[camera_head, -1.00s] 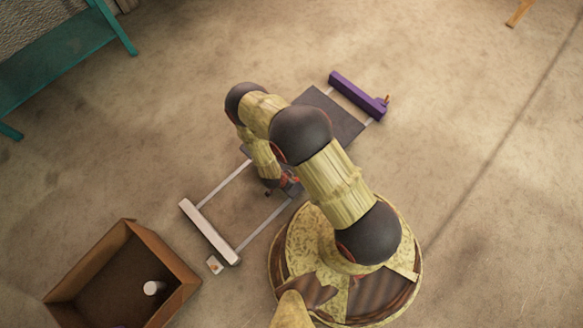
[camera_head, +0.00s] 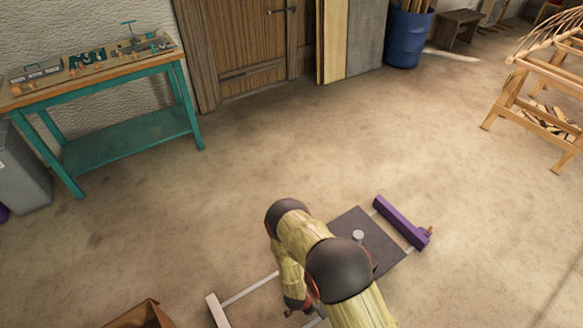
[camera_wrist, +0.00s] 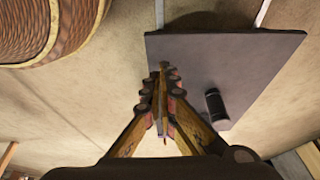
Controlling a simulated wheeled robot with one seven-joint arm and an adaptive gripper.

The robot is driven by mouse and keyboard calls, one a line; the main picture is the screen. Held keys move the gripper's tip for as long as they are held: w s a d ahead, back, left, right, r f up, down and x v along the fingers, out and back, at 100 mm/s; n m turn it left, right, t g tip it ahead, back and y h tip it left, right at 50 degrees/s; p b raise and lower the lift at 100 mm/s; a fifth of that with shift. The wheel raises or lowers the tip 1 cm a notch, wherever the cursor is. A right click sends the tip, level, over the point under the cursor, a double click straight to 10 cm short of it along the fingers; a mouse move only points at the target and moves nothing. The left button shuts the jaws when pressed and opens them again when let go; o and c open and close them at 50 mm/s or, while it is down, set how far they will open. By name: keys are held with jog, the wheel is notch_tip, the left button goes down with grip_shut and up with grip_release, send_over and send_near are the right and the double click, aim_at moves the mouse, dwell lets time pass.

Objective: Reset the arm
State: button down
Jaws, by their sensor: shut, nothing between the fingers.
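My arm bends down over the floor in the head view. My gripper (camera_head: 307,306) is low at the bottom edge there, partly hidden by my own arm. In the wrist view my gripper (camera_wrist: 163,98) has its fingers together with nothing between them. It is above or beside the dark flat plate (camera_wrist: 265,55); the height gap is hard to tell. In the head view the plate (camera_head: 383,250) lies between pale rails, with a purple bar (camera_head: 402,222) at its far right. A small cylinder (camera_head: 358,235) with a light top stands on the plate; it looks dark in the wrist view (camera_wrist: 215,105).
A white bar (camera_head: 218,312) ends the rails at lower left. A brown box (camera_head: 145,315) is cut off by the bottom edge. A teal workbench (camera_head: 130,135) with tools stands at upper left. A wooden rack (camera_head: 540,95) stands at right. The floor between is clear.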

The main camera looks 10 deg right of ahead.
jog(key=s+a+r+n+g+y, duration=0.2)
jog(key=s+a+n+g+y, duration=0.15)
jog(key=s+a, duration=0.45)
jog(key=w+a+r+n+g+y, duration=0.1)
jog(key=w+a+r+n, duration=0.15)
jog(key=r, duration=0.75)
jog(key=w+a+r+n+g+y, duration=0.1)
jog(key=a+r+n, duration=0.15)
jog(key=r, duration=0.75)
jog(key=w+d+r+n, duration=0.1)
jog(key=d+r+n, duration=0.1)
jog(key=r, duration=1)
jog(key=d+r+n, duration=0.1)
jog(key=r+n, duration=0.2)
jog(key=r, duration=0.9)
jog(key=s+d+r+t, duration=0.2)
jog(key=d+r+t, duration=0.1)
jog(key=r, duration=0.6)
jog(key=s+d+r+t+h, duration=0.1)
jog(key=s+d+r+t, duration=0.1)
jog(key=r, duration=0.8)
jog(key=s+d+r+t, duration=0.2)
jog(key=d+r+t, duration=0.1)
jog(key=r, duration=0.7)
jog(key=shift+s+d+r+t, duration=0.25)
jog(key=shift+d+t, duration=0.1)
jog(key=shift+t, duration=0.4)
